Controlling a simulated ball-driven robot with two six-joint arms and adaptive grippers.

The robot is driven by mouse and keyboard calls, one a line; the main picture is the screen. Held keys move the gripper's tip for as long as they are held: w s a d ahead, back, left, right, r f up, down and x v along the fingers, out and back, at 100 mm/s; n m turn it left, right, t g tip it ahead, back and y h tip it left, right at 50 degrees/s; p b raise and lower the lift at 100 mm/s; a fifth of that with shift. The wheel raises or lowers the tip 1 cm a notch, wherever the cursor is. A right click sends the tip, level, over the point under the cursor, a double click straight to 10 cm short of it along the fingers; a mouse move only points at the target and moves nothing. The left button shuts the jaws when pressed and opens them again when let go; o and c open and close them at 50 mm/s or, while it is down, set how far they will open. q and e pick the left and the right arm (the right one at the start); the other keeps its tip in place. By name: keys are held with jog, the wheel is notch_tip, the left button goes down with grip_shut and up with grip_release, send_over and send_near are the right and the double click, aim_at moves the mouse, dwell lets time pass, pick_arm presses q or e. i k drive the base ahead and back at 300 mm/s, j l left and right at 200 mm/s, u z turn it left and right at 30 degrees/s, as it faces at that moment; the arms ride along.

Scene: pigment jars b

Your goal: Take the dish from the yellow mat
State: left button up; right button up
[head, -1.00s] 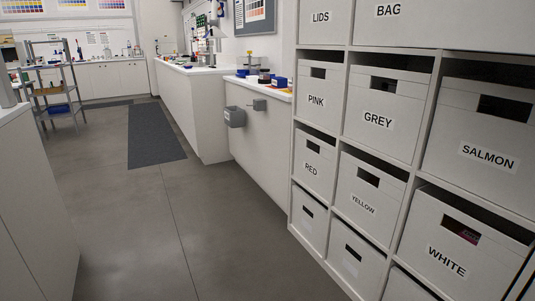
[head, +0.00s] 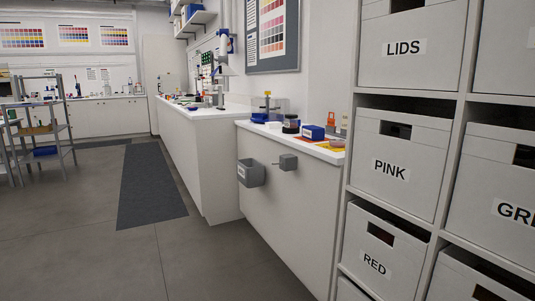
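On the near white counter (head: 270,127), a flat yellow-orange patch (head: 321,145), which looks like the yellow mat, lies near the front edge. A small round pinkish-brown item (head: 337,144) sits at its right end; it may be the dish, but it is too small to tell for sure. The storage shelf partly cuts off this end of the counter. Neither of my grippers is in view.
A blue box (head: 312,132) and dark round jars (head: 291,125) stand on the same counter. A grey bin (head: 250,173) hangs on its front. A shelf with labelled boxes (head: 398,164) fills the right. The grey floor (head: 90,255) and dark floor mat (head: 151,185) are clear.

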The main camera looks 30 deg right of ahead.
aim_at(334, 143)
jog(key=i+z, duration=0.2)
jog(key=i, duration=0.25)
jog(key=i+z, duration=0.2)
jog(key=i, duration=0.3)
jog(key=i+j+z, duration=0.2)
jog(key=i, duration=0.25)
jog(key=i+z, duration=0.25)
jog(key=i, duration=0.2)
jog(key=i+j+z, duration=0.2)
jog(key=i+j, duration=0.1)
jog(key=i, duration=0.1)
